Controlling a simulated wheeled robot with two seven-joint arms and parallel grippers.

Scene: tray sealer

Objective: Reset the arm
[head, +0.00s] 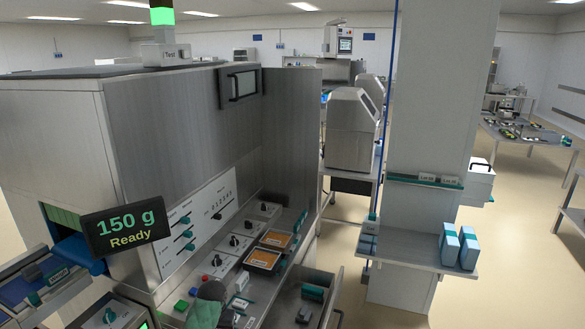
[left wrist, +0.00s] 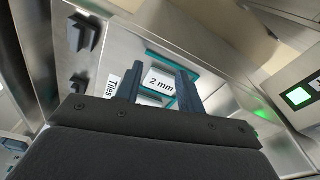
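My left gripper (left wrist: 160,70) shows in the left wrist view with its two dark fingers apart. Between and beyond the fingers is a white label reading "2 mm" (left wrist: 160,83) with a teal edge; I see no contact with it. A label reading "Tiles" (left wrist: 109,91) is just left of the fingers. In the head view, a grey rounded part and a green piece show low in the middle; I cannot tell whether they belong to my arm. My right gripper is in neither view.
The steel sealer (head: 180,110) fills the left, with a "150 g Ready" display (head: 125,226). Two orange-filled trays (head: 262,258) lie on its bench. An open drawer (head: 305,300) is at lower middle. A pillar shelf (head: 405,250) holds blue-white cartons (head: 468,248). Floor is clear at lower right.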

